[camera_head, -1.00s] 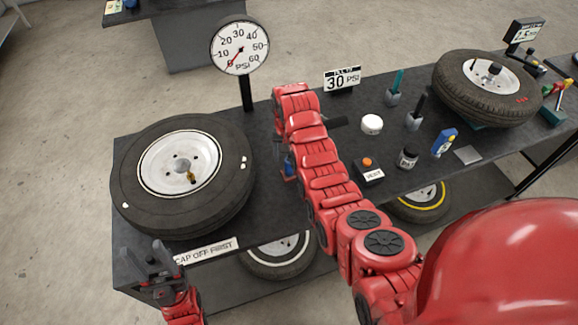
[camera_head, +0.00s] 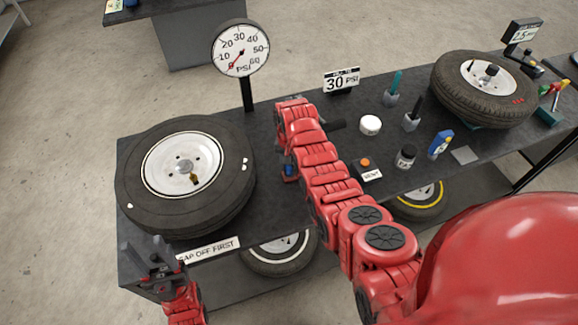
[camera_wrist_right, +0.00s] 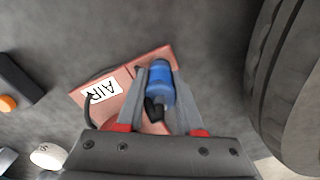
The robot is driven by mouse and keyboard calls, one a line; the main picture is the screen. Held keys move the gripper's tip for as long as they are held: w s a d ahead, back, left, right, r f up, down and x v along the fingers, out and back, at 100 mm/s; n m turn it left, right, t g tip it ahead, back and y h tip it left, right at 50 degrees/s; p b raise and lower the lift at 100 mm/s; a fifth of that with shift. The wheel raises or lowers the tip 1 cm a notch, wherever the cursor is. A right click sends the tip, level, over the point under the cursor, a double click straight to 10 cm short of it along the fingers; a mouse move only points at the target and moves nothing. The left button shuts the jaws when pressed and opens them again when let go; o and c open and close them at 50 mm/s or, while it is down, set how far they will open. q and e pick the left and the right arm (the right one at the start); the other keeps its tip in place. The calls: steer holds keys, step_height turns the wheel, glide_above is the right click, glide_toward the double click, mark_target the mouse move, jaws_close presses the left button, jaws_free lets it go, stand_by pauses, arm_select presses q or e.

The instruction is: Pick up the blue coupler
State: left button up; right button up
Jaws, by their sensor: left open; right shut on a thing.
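The blue coupler (camera_wrist_right: 160,82) is in the middle of the right wrist view, with a dark fitting below it. My right gripper (camera_wrist_right: 157,72) is shut on it, one finger on each side. The coupler is over a reddish holder (camera_wrist_right: 118,86) labelled AIR; I cannot tell whether they touch. In the head view a bit of blue (camera_head: 290,169) shows beside my right arm, which hides most of that gripper. My left gripper (camera_head: 152,262) is open and empty at the table's front left corner, near the large tire (camera_head: 225,205).
A pressure gauge (camera_head: 241,50) stands behind the large tire. A "30 PSI" sign (camera_head: 341,81), a white jar (camera_head: 370,125), a box with an orange button (camera_head: 366,171), bottles and a second tire (camera_head: 450,92) are to the right. A "CAP OFF FIRST" label (camera_head: 210,250) is at the front edge.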

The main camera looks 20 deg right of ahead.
jaws_close()
steer(key=shift+w+r+b, duration=0.1)
steer(key=shift+r+b, duration=0.35)
steer(key=shift+r, duration=0.3)
step_height(320, 180, up, 4)
steer(key=shift+b, duration=0.95)
step_height(320, 180, up, 16)
steer(key=p, duration=1)
steer(key=shift+f, duration=0.25)
